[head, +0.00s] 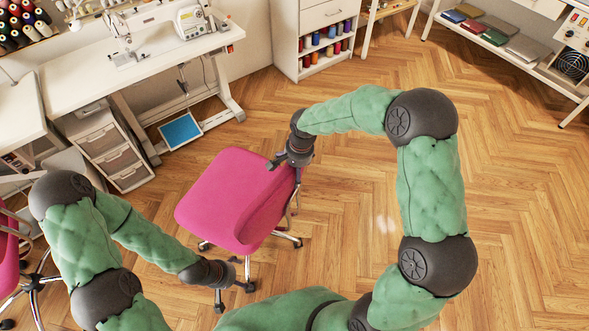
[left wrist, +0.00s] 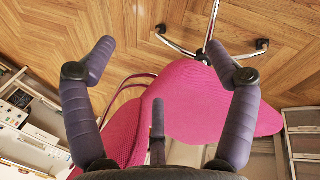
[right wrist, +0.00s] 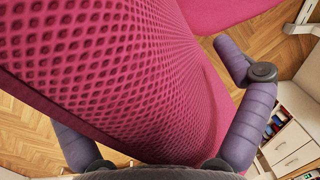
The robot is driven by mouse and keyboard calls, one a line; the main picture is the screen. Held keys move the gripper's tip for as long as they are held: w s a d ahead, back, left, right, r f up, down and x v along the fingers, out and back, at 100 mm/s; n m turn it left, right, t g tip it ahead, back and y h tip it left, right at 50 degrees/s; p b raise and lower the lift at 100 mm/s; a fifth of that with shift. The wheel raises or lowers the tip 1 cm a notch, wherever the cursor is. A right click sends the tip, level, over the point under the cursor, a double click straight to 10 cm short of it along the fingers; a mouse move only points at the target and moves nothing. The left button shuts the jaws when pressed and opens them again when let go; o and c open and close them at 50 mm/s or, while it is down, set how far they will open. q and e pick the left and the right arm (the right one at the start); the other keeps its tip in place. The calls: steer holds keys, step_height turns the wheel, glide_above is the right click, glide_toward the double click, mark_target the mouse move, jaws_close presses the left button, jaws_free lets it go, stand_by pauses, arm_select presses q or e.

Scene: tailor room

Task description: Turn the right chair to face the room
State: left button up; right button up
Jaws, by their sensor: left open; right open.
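The pink chair (head: 232,190) stands on its wheeled metal base in the middle of the head view, near the sewing table. My right gripper (head: 287,158) is open at its upper right edge. In the right wrist view the pink mesh backrest (right wrist: 120,70) fills the space in front of the open fingers and hides part of the left one; contact cannot be told. My left gripper (head: 240,275) is open and empty, low beside the chair's near side. In the left wrist view the smooth pink seat (left wrist: 195,95) and the chair base lie beyond its spread fingers (left wrist: 160,50).
A white sewing table (head: 140,60) with a drawer unit (head: 115,155) and blue pedal (head: 180,130) stands at the left. Another pink chair (head: 8,265) shows at the left edge. A thread shelf (head: 325,50) stands behind. The wooden floor (head: 520,180) at right is clear.

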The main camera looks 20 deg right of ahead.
steer(key=c, duration=1.6)
steer(key=shift+d, duration=0.1)
steer(key=shift+c, duration=0.3)
